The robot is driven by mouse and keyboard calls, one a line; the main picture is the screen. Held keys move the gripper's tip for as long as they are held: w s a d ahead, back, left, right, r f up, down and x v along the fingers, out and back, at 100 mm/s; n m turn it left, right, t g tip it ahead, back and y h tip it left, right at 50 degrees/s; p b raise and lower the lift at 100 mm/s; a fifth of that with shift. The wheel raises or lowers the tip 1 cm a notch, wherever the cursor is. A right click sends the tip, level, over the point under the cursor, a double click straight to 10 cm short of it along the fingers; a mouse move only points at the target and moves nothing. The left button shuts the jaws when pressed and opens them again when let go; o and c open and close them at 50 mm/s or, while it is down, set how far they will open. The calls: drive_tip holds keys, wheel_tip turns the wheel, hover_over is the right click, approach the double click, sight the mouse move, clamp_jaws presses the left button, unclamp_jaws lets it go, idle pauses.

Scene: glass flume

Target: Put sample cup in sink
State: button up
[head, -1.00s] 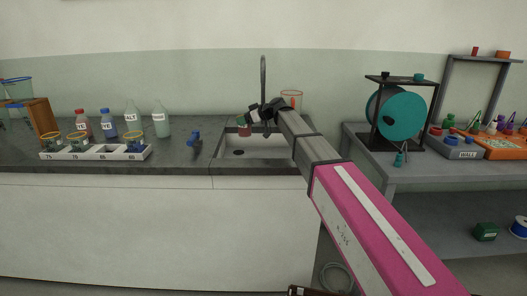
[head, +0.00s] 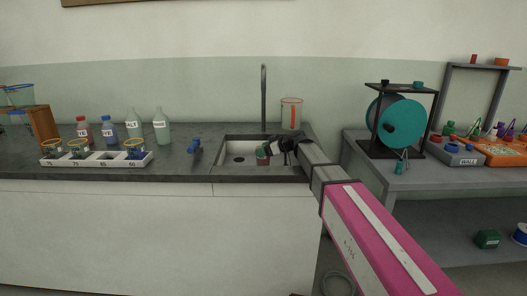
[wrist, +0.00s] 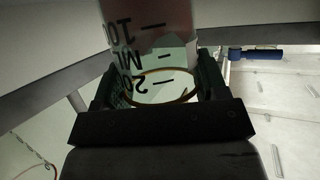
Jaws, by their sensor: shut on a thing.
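The sample cup (head: 263,161) is a small clear cup with reddish contents. In the wrist view the cup (wrist: 150,35) shows black volume marks and a yellowish ring between the dark fingers. My gripper (head: 264,152) is shut on it; its fingers also show in the wrist view (wrist: 158,86). The sink (head: 233,147) is a grey basin set into the dark counter. In the head view the cup is over or inside the right part of the basin opening, right of the drain. Its exact height above the basin floor cannot be told.
A tall faucet (head: 263,98) stands behind the sink. A clear orange-rimmed beaker (head: 291,115) stands behind right. A blue-handled fitting (head: 195,147) is left of the sink. A white rack (head: 105,160) with several cups and several bottles stands farther left.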

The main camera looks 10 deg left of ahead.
drive_tip(key=shift+f, duration=0.15)
drive_tip(key=o, duration=0.9)
drive_tip(key=shift+v, duration=3.75)
